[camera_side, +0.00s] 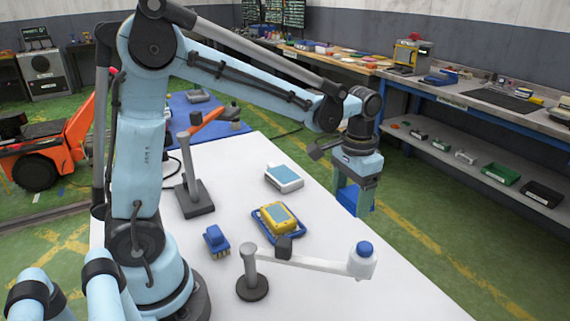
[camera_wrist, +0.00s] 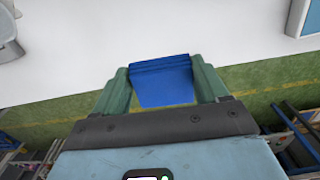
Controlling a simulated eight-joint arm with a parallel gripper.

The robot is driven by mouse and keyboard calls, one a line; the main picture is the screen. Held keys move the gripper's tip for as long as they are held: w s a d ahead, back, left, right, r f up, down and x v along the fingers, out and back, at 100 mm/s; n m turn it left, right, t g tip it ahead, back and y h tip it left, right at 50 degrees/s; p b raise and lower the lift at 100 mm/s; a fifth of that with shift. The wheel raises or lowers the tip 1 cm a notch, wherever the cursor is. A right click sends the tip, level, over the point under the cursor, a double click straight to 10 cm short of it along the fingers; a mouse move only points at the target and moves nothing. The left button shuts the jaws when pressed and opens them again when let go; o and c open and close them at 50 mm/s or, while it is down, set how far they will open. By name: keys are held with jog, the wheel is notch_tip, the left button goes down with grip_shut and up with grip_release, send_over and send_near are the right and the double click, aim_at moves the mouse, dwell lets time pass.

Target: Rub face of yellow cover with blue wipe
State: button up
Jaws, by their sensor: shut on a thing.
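My gripper (camera_side: 355,190) hangs past the right edge of the white table in the side view, shut on a blue wipe (camera_side: 349,199). In the wrist view the blue wipe (camera_wrist: 163,84) sits between the two green fingers of my gripper (camera_wrist: 162,78), with the floor and table edge behind it. The yellow cover (camera_side: 271,221) lies in a blue tray (camera_side: 259,226) on the table, its grey-blue face upward. The wipe is apart from the cover, up and to the right of it in the side view. The cover is not identifiable in the wrist view.
A white box (camera_side: 285,187) with a blue-grey top sits behind the tray. A blue brush (camera_side: 216,240) lies left of it. A stand (camera_side: 251,283) carries a white arm with a blue-capped end (camera_side: 363,262) in front. Another stand (camera_side: 196,206) has an orange lever.

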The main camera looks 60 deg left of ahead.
aim_at(281, 225)
jog(key=s+a+r+n, duration=0.1)
jog(key=s+a+n, duration=0.75)
jog(key=s, duration=0.35)
jog(key=shift+w+a+f, duration=0.1)
jog(key=shift+w+f, duration=0.05)
jog(key=shift+f, duration=3.9)
jog(key=shift+a+r, duration=0.5)
jog(key=shift+r, duration=0.05)
jog(key=shift+c, duration=0.3)
jog(key=shift+a, duration=0.35)
jog(key=shift+a+f, duration=0.45)
jog(key=shift+a, duration=2.95)
jog(key=shift+d, duration=4.2)
notch_tip(281, 225, up, 8)
jog(key=shift+r, duration=0.1)
